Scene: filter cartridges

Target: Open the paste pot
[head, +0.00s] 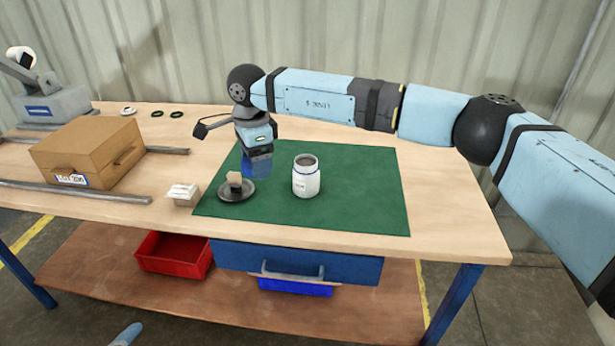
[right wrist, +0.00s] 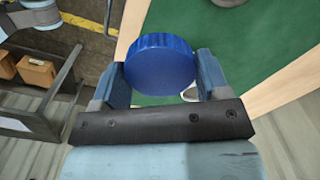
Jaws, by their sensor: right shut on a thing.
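The paste pot (head: 306,182) is a white jar with a blue line round it, upright on the green mat (head: 345,215). Its top shows greyish, with no lid on it. My right gripper (head: 257,160) is to the left of the pot and behind it, above the mat. In the right wrist view, my right gripper (right wrist: 160,80) is shut on a round blue lid (right wrist: 158,62) with a ridged edge, held between both fingers. In the head view the lid is hard to tell from the blue fingers. My left gripper is not in view.
A dark dish (head: 228,197) with a small block stands left of the pot. A small white box (head: 180,193), a cardboard box (head: 85,152) and metal rails (head: 75,191) lie farther left. The mat right of the pot is clear. A blue drawer (head: 340,268) hangs under the bench.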

